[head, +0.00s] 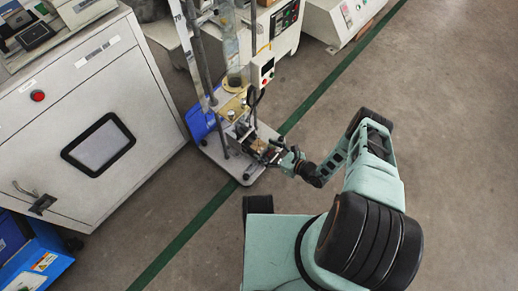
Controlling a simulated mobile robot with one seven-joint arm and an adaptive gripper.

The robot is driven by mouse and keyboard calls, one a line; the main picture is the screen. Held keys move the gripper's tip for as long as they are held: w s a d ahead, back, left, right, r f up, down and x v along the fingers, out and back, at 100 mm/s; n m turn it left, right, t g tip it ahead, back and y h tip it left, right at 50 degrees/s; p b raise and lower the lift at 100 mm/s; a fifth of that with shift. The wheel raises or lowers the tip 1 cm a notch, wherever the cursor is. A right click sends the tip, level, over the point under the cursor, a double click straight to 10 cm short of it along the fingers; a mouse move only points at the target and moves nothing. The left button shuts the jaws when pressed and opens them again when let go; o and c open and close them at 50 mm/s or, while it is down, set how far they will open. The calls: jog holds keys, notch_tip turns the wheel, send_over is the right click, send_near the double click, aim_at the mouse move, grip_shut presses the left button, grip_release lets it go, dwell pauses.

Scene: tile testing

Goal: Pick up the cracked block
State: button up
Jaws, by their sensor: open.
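My gripper (272,155) reaches in from the right at the low front of a test stand (246,170). It is open, with its fingers close to a small brownish block (258,146) on the stand's base. The block is tiny in the head view and partly covered by the gripper and dark metal parts. I cannot make out a crack on it, nor whether the fingers touch it.
The stand has upright metal posts, a white control box (262,68) and a blue bin (199,121) beside it. A large white cabinet (95,120) stands to the left. Another machine (282,28) stands behind. The floor (450,120) on the right is clear.

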aim_at(260, 147)
jog(key=b+x, duration=0.1)
jog(key=x, duration=0.1)
jog(key=b+x, duration=0.1)
jog(key=x, duration=0.1)
jog(key=shift+w+f, duration=0.2)
jog(key=shift+f, duration=0.2)
jog(key=shift+w+a, duration=0.25)
jog(key=c, duration=1.5)
jog(key=shift+c, duration=0.5)
jog(key=shift+r, duration=0.1)
